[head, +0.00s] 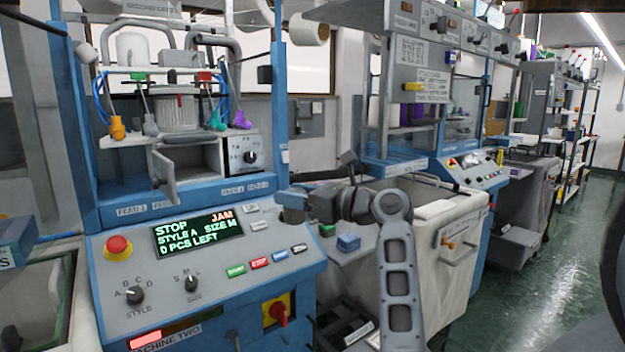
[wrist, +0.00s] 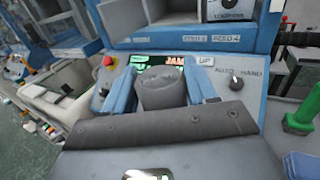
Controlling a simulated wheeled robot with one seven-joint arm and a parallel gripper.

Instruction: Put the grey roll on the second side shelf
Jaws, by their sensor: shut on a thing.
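My gripper (wrist: 160,85) shows in the wrist view with its two blue fingers closed on the grey roll (wrist: 160,90), a short dark grey cylinder. A grey side shelf (head: 338,258) juts out to the right of this machine, below and beyond my gripper. No label shows whether it is the second side shelf. A blue box (head: 348,242) and a green piece (head: 327,230) stand on it.
The panel labelled machine two (head: 205,245) has a red stop button (head: 118,246) and a lit display close to my gripper. A white cloth-lined bin (head: 440,230) stands right of the shelf, partly behind my arm. Green floor is clear at far right.

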